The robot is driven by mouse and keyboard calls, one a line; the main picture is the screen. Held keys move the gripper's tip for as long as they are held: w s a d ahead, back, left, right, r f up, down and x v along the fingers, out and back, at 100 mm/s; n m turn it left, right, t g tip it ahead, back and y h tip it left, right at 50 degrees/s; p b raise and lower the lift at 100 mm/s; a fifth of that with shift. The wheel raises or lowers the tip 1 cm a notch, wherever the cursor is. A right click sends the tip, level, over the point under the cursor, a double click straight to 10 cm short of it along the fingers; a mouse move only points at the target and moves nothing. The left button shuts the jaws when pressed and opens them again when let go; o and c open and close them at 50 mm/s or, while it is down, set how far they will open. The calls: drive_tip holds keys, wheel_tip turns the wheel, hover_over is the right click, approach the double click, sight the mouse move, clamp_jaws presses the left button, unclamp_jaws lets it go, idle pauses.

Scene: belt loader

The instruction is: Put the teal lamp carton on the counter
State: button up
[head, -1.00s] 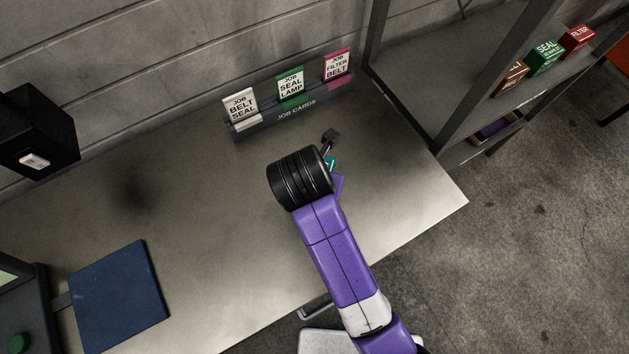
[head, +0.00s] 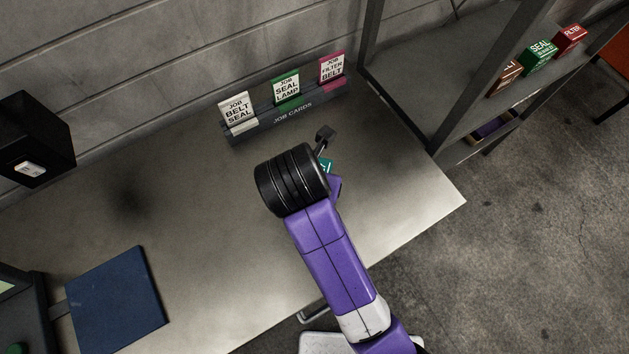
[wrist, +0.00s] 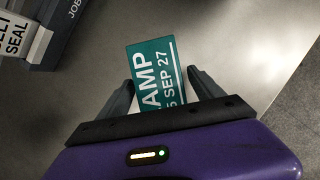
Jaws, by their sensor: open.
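The teal lamp carton (wrist: 155,73) shows in the wrist view with white lettering, "AMP" and "SEP 27", on its upper face. It appears to rest on the bare metal counter (head: 400,205). My gripper (wrist: 160,78) is open, with one dark finger on each side of the carton's near part and small gaps visible. In the head view only a small teal part of the carton (head: 327,166) shows beside my wrist, and the rest is hidden. One finger of my gripper shows there above it.
A job card rack (head: 290,116) stands along the back of the counter. A blue pad (head: 117,298) lies at the left, near a black box (head: 35,140). A shelf with a green seal carton (head: 538,56) and a red filter carton (head: 570,38) stands at the right.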

drive_tip(key=p+v, duration=0.1)
drive_tip(key=v, duration=0.6)
drive_tip(key=shift+r+p, duration=0.15)
drive_tip(key=shift+p, duration=0.2)
drive_tip(key=shift+s+r+p, duration=0.25)
drive_tip(key=shift+r+p, duration=0.25)
drive_tip(key=shift+p, duration=0.15)
drive_tip(key=w+a+r+m+t+y, duration=0.5)
drive_tip(key=w+m+t, duration=0.15)
drive_tip(key=m, duration=0.35)
drive_tip(key=s+d+m+t+y+b, duration=0.1)
drive_tip(key=s+d+m+t+b, duration=0.15)
drive_tip(key=s+d+m, duration=0.45)
drive_tip(key=s+d+m+t+y+b, duration=0.1)
drive_tip(key=s+d+m+t, duration=0.3)
drive_tip(key=d+m, duration=0.55)
drive_tip(key=s+d+f+m+g+h+b, duration=0.1)
drive_tip(key=s+d+f+m+h, duration=0.1)
drive_tip(key=s+d, duration=0.3)
drive_tip(key=s+d+f+m+g+h+b, duration=0.1)
drive_tip(key=s+d+f+m+h+b, duration=0.1)
drive_tip(key=s, duration=1)
drive_tip(key=d+f+m+h, duration=0.1)
drive_tip(key=d+m+h, duration=0.1)
drive_tip(key=d+m, duration=0.1)
drive_tip(key=shift+d+f+g, duration=0.3)
drive_tip(key=shift+d+f, duration=0.05)
drive_tip(key=shift+d, duration=0.15)
